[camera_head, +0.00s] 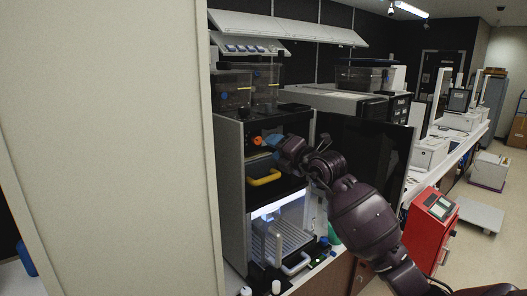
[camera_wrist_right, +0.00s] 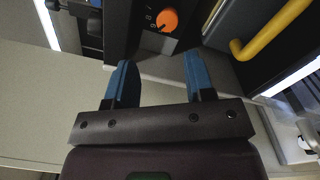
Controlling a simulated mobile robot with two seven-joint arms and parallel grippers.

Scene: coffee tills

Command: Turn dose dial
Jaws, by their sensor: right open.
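The dose dial is a round orange knob (camera_head: 257,141) on the dark front panel of the coffee machine (camera_head: 229,180). In the right wrist view the dial (camera_wrist_right: 167,20) shows a dark pointer mark, with small white markings on the panel beside it. My right gripper (camera_head: 272,141) is just to the right of the dial in the head view. Its two blue fingers (camera_wrist_right: 158,62) are apart, with nothing between them. In the right wrist view the dial lies beyond the fingertips, apart from them. My left gripper is not in view.
A yellow handle (camera_head: 264,177) sits below the dial, and shows close by in the wrist view (camera_wrist_right: 272,32). Clear hoppers (camera_head: 233,90) stand on top. A lit bay (camera_head: 280,222) is below. A large pale panel (camera_head: 110,140) fills the left. A red machine (camera_head: 428,228) stands at right.

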